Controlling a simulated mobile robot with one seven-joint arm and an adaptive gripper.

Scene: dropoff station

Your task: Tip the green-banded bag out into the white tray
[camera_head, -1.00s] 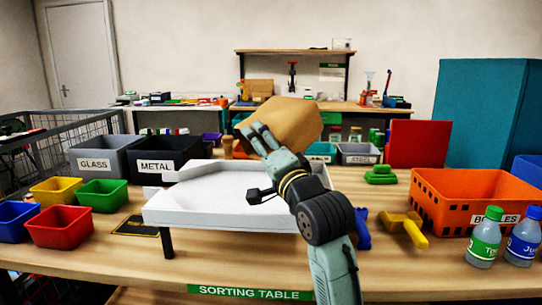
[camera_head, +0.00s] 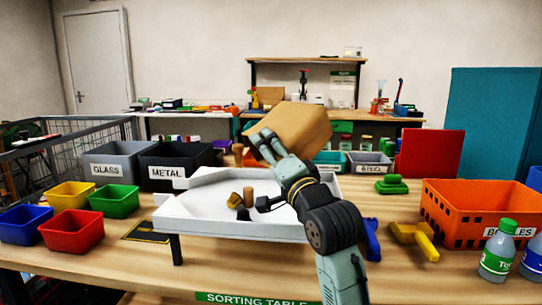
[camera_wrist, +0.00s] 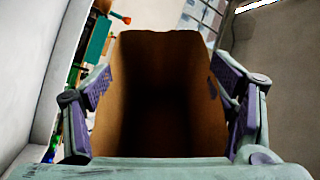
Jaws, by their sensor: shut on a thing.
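A brown paper bag (camera_head: 302,126) is held tilted above the back of the white tray (camera_head: 225,229). No green band shows on its visible sides. My gripper (camera_head: 268,148) is shut on the bag. In the wrist view, my gripper's fingers (camera_wrist: 165,88) press on both sides of the bag (camera_wrist: 120,70), whose dark inside shows no contents clearly. In the white tray lie a few small things: a yellow-brown piece (camera_head: 235,200) and a dark brown upright piece (camera_head: 248,197). My arm hides the tray's right part.
A grey GLASS bin (camera_head: 112,170) and a black METAL bin (camera_head: 165,172) stand left of the tray. Small coloured bins (camera_head: 72,231) are at front left. An orange crate (camera_head: 468,213), bottles (camera_head: 497,251) and a yellow tool (camera_head: 414,238) are at right.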

